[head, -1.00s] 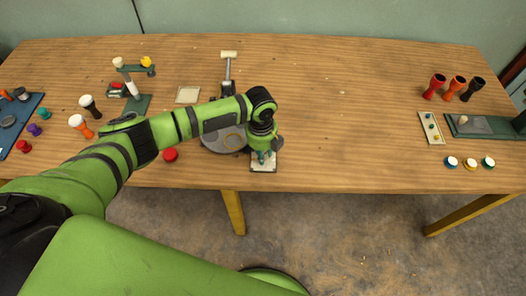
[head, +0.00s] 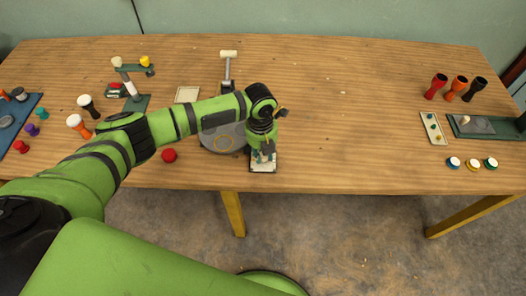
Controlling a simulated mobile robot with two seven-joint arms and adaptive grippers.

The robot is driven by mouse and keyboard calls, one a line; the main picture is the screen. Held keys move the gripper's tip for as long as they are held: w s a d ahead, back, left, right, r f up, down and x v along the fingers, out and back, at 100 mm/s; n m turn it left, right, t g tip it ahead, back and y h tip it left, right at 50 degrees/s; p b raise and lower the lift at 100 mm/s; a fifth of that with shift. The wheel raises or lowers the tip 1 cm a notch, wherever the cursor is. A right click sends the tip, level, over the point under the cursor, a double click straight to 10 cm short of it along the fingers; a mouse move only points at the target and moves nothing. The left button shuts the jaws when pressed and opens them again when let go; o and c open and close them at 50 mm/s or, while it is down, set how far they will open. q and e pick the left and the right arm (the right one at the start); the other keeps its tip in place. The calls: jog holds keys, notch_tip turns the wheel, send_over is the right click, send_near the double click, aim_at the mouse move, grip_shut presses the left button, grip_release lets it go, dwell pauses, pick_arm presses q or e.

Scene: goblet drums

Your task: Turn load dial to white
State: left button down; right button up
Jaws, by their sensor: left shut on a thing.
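My left gripper (head: 264,157) points straight down over a small pale panel (head: 264,169) at the table's front edge, beside a grey round plate. It is shut on the load dial, which the fingers and wrist almost wholly hide. The dial's pointer and the white mark cannot be made out. My left arm comes in from the left and crosses over the grey plate (head: 213,139). My right gripper is not in view.
A red knob (head: 169,156) lies left of the panel. Goblet drums (head: 459,85) stand at the far right, behind a green tray (head: 478,126) and several coloured discs. The table's middle right is clear.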

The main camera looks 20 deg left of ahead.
pick_arm(q)
jog(key=shift+s+d+f, duration=0.15)
jog(key=shift+s, duration=0.1)
jog(key=c, duration=1)
grip_release()
jog(key=shift+o, duration=0.2)
jog(key=shift+w, duration=0.1)
jog(key=shift+r, duration=0.4)
notch_tip(320, 180, up, 12)
jog(key=shift+a+f, duration=0.25)
